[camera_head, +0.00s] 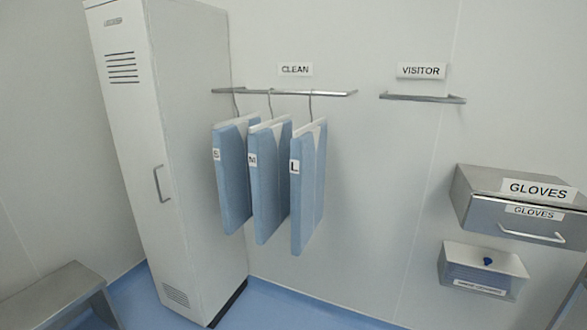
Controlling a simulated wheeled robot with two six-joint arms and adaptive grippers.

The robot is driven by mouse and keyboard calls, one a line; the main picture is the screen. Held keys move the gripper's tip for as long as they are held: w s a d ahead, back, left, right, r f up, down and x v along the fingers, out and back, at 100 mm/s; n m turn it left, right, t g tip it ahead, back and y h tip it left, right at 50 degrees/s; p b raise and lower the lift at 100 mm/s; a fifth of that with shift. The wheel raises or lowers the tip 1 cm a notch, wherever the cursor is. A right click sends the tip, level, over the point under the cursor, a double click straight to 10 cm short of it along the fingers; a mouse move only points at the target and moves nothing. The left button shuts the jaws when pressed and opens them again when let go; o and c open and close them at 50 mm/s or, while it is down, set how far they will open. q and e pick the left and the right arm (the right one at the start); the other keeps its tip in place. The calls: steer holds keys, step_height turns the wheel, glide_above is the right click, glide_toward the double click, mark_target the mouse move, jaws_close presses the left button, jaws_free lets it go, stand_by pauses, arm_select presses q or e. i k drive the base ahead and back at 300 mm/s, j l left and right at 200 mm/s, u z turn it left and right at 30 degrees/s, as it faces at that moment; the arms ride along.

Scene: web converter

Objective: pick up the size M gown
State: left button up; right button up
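The size M gown (268,185) is a folded light blue garment with a white label marked M. It hangs from a hook on the metal rail (325,93) under the CLEAN sign (295,69). It is the middle one of three gowns. The S gown (233,185) hangs close on its left and the L gown (307,190) close on its right, slightly overlapping in view. Neither of my grippers is in view.
A tall grey locker (180,150) stands just left of the gowns. An empty rail (422,98) is under the VISITOR sign (421,71). A GLOVES drawer box (480,208) and a smaller dispenser (455,268) are at right. A bench (50,295) is at lower left.

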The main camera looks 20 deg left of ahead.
mark_target(269, 155)
steer(key=j+u, duration=0.1)
steer(key=j, duration=0.3)
steer(key=i+j, duration=0.15)
steer(key=j, duration=0.25)
steer(key=j+u, duration=0.15)
steer(key=j, duration=0.25)
steer(key=i+j+u, duration=0.1)
steer(key=j, duration=0.25)
steer(key=i+j, duration=0.15)
steer(key=j, duration=0.25)
steer(key=u, duration=0.05)
